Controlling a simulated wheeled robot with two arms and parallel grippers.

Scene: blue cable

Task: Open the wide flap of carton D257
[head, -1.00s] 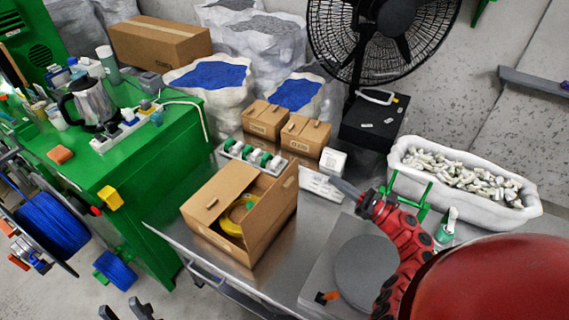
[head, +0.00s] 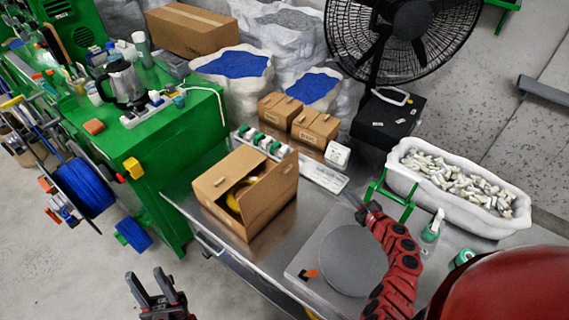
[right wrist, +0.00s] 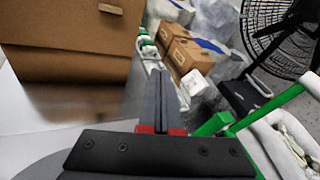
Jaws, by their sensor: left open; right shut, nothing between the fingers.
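A brown carton (head: 268,212) stands on the metal table, partly open, with a yellow coil (head: 234,200) showing inside. I cannot read a label on it, so I cannot confirm it is D257. A flap with a hand slot (head: 222,180) is on its left, and brown panels cover part of the top. In the right wrist view the carton (right wrist: 70,62) fills the upper left. My right gripper (head: 352,198) is shut and empty, to the right of the carton and apart from it; its fingers (right wrist: 167,98) show closed together. My left gripper (head: 147,280) is open and empty, below left of the table edge.
Two small cartons (head: 314,129) stand behind, with a row of green-and-white spools (head: 262,143) before them. A round grey plate (head: 352,262) lies beside my right arm. A white tub (head: 455,190) with a green stand (head: 398,203) is right. A green cabinet (head: 180,160) is left.

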